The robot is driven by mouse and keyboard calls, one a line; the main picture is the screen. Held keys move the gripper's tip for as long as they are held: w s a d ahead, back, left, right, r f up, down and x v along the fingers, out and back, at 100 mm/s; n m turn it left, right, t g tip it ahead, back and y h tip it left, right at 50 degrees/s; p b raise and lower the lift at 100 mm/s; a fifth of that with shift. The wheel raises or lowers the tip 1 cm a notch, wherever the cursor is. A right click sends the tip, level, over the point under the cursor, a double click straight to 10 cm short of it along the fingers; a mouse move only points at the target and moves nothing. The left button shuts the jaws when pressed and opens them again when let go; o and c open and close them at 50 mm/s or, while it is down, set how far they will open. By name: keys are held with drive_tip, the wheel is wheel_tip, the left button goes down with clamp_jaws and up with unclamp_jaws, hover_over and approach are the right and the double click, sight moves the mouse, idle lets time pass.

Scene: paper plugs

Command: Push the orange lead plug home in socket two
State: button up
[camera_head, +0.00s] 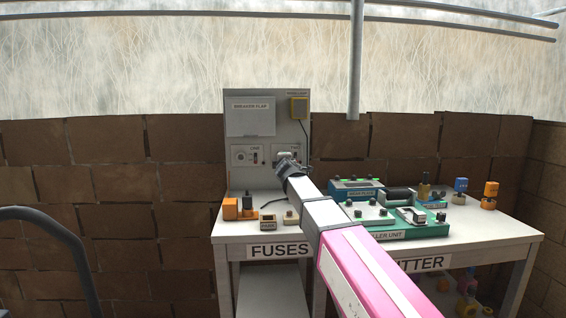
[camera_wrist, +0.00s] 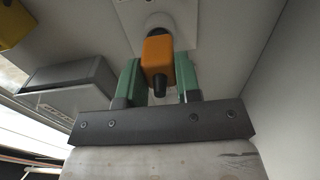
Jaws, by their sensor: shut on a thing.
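The orange lead plug (camera_wrist: 158,55) is between the green fingers of my gripper (camera_wrist: 157,78) in the wrist view, with its dark cable end toward the camera. My gripper is shut on it. The plug's front is at a round pale socket (camera_wrist: 165,20) on a white plate. A dark part shows between plug and socket; I cannot tell how deep the plug sits. In the head view my gripper (camera_head: 287,166) is at the right-hand socket of the upright grey panel (camera_head: 268,135), and it hides the plug and most of that socket. The left-hand socket (camera_head: 241,155) shows clear.
A yellow box (camera_head: 299,108) with a cable is above on the panel, beside the breaker flap (camera_head: 251,117). Orange and dark blocks (camera_head: 230,208) stand on the bench at left. A green unit (camera_head: 405,228) and several plugs fill the right bench. A grey box (camera_wrist: 75,85) is close left of my gripper.

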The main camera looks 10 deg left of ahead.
drive_tip(key=shift+w+a, duration=0.1)
drive_tip(key=shift+w, duration=0.4)
drive_tip(key=o, duration=1.1)
drive_tip(key=shift+s, duration=0.1)
drive_tip(key=shift+v, duration=2.7)
drive_tip(key=shift+s, duration=0.1)
